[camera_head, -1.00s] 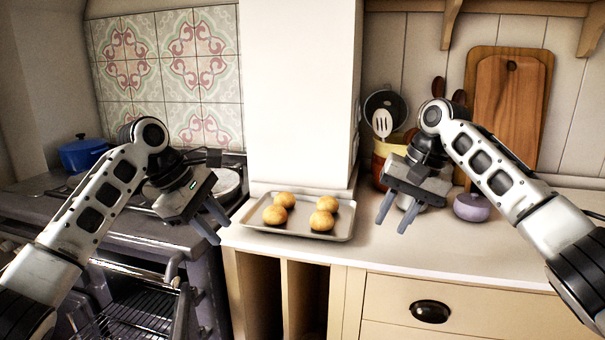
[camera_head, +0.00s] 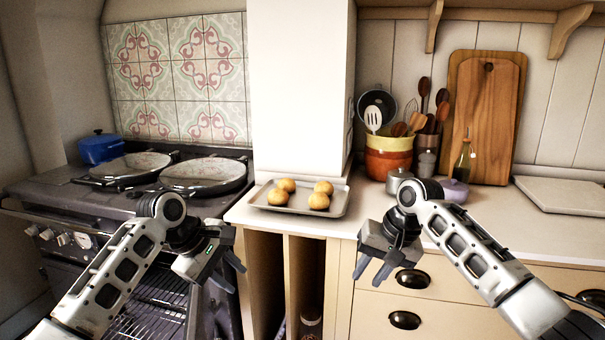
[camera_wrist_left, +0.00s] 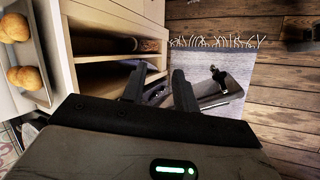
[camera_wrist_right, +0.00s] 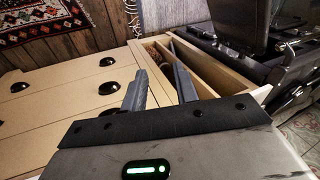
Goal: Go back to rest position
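My left gripper (camera_head: 228,274) hangs in front of the stove and counter edge, below counter height. In the left wrist view its two fingers (camera_wrist_left: 158,88) stand apart with nothing between them. My right gripper (camera_head: 372,268) hangs in front of the drawers. In the right wrist view its fingers (camera_wrist_right: 160,84) are also apart and empty. Both grippers are clear of the counter and touch nothing that I can see.
A metal tray (camera_head: 338,208) with several round buns (camera_head: 318,201) lies on the counter (camera_head: 400,222). The stove (camera_head: 70,195) with two round lids is at left. A crock of utensils (camera_head: 388,155), a small pot (camera_head: 398,180), cutting boards (camera_head: 485,110) and a bottle (camera_head: 464,162) stand at right.

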